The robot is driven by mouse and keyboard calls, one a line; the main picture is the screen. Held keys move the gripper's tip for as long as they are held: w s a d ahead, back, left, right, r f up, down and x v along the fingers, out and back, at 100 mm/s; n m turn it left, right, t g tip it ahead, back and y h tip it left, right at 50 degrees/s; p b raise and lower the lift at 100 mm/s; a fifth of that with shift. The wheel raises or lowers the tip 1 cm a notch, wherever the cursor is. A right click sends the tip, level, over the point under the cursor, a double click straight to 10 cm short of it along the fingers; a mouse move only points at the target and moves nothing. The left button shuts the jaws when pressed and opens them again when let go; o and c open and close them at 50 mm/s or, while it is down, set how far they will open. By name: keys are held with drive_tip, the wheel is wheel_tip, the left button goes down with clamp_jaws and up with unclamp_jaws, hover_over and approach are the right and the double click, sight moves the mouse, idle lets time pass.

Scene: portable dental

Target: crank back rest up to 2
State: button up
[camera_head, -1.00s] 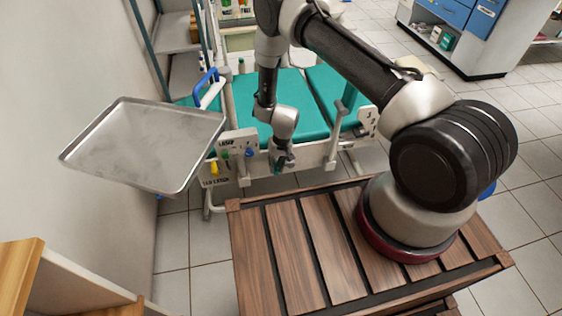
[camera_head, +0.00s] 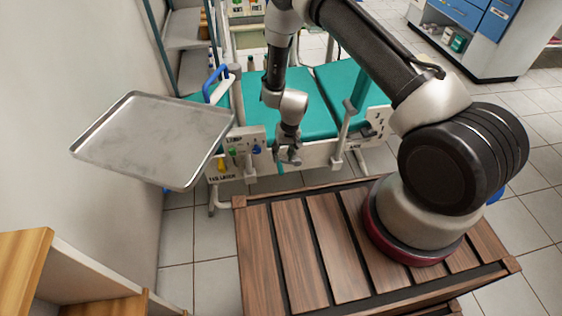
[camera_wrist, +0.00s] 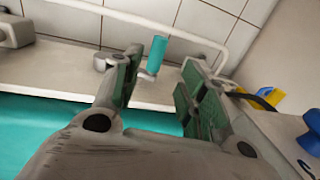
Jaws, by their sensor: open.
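A crank with a teal handle (camera_wrist: 157,54) stands at the side of the bed, and it also shows in the head view (camera_head: 281,168). My gripper (camera_wrist: 155,80) is open. In the wrist view the handle appears in the gap between its fingertips, apart from both. I cannot tell the depth between them. In the head view my gripper (camera_head: 288,158) is at the bed's near rail, just above the handle. The teal bed cushions (camera_head: 340,85) lie behind it. A numbered plate (camera_head: 376,122) is on the right of the rail; its marker position is too small to read.
A label panel (camera_head: 233,160) with yellow, green and blue knobs is left of my gripper. A metal tray (camera_head: 150,138) is at left, near a blue handle (camera_head: 217,84). A white upright lever (camera_head: 343,138) stands right of the gripper. A slatted wooden surface (camera_head: 325,245) is in front.

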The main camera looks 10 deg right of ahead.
sight(280, 164)
wheel_tip(280, 164, up, 6)
drive_tip(key=shift+d, duration=0.45)
drive_tip(key=shift+r, duration=0.1)
drive_tip(key=shift+w+d+r, duration=0.1)
drive_tip(key=shift+d, duration=0.15)
drive_tip(key=c, duration=0.4)
drive_tip(key=shift+w+d+r+y, duration=0.3)
drive_tip(key=shift+d+r, duration=0.05)
drive_tip(key=shift+d, duration=0.25)
drive_tip(key=shift+w+d+r+y, duration=0.3)
drive_tip(key=shift+d+r, duration=0.05)
drive_tip(key=shift+d, duration=0.2)
clamp_jaws()
drive_tip(key=x, duration=1.4)
drive_tip(key=shift+a+f, duration=0.25)
drive_tip(key=shift+a, duration=0.05)
